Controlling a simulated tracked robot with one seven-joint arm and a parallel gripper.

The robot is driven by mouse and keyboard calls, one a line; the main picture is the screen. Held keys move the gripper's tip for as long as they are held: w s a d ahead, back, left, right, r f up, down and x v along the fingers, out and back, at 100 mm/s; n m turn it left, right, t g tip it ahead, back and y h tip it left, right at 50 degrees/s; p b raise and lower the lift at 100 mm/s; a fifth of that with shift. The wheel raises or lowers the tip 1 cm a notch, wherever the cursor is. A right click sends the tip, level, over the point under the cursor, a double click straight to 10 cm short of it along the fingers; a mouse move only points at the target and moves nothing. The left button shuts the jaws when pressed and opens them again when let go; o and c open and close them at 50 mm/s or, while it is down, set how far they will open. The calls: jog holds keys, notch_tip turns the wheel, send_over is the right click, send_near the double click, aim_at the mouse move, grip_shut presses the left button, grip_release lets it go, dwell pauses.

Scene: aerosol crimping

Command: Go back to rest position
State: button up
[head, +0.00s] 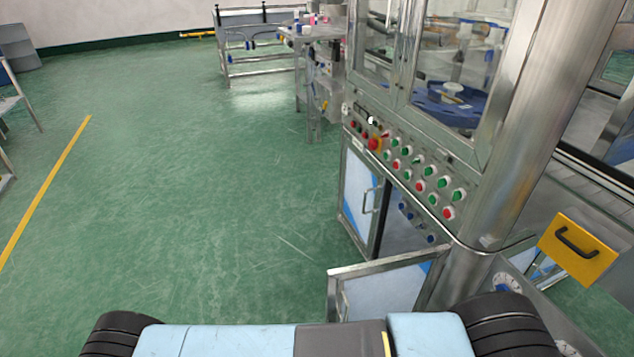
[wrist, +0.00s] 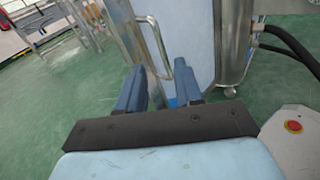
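My gripper (wrist: 160,80) shows in the wrist view with its two dark blue fingers apart and nothing held between them. Beyond the fingertips is a curved metal door handle (wrist: 154,45) on a steel cabinet. I cannot tell whether the fingers touch it; a gap seems to show. In the head view my gripper does not show. The crimping machine (head: 500,200) stands at the right, with a panel of red and green buttons (head: 420,170). Below the panel, a cabinet door with a handle (head: 370,200) and a lower open door panel (head: 390,290) show.
A yellow drawer front (head: 580,248) with a black handle juts out at the right. Steel tables (head: 262,45) stand at the back. The green floor (head: 180,190) on the left is clear, with a yellow line (head: 45,190). Black hoses (wrist: 290,45) run at the wrist view's right.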

jog(key=w+a+r+m+g+h, duration=0.2)
jog(key=w+r+m+g, duration=0.25)
jog(key=r, duration=0.45)
jog(key=w+a+r+m+g+h, duration=0.1)
jog(key=w+r+m+g+h, duration=0.15)
jog(key=r+m+g, duration=0.45)
jog(key=w+d+r+m+g+y, duration=0.2)
jog(key=w+d+r+m, duration=0.1)
jog(key=r, duration=0.6)
jog(key=w+d+r+m+g+y, duration=0.1)
jog(key=w+d+r+m+y, duration=0.2)
jog(key=r, duration=0.6)
jog(key=s+d+r+m+y, duration=0.1)
jog(key=d+r+m+y, duration=0.2)
jog(key=d+r, duration=0.35)
jog(key=d+r+m+y, duration=0.3)
jog(key=d+r, duration=0.1)
jog(key=r, duration=0.6)
jog(key=s+d+r+m+t+y, duration=0.1)
jog(key=s+d+r+m+t, duration=0.1)
jog(key=s+d+r, duration=0.2)
jog(key=s+d+r+m+t+y, duration=0.1)
jog(key=s+d+r+m+t, duration=0.2)
jog(key=r, duration=0.5)
jog(key=shift+s+d, duration=0.45)
jog(key=shift+s, duration=0.45)
jog(key=shift+y, duration=0.25)
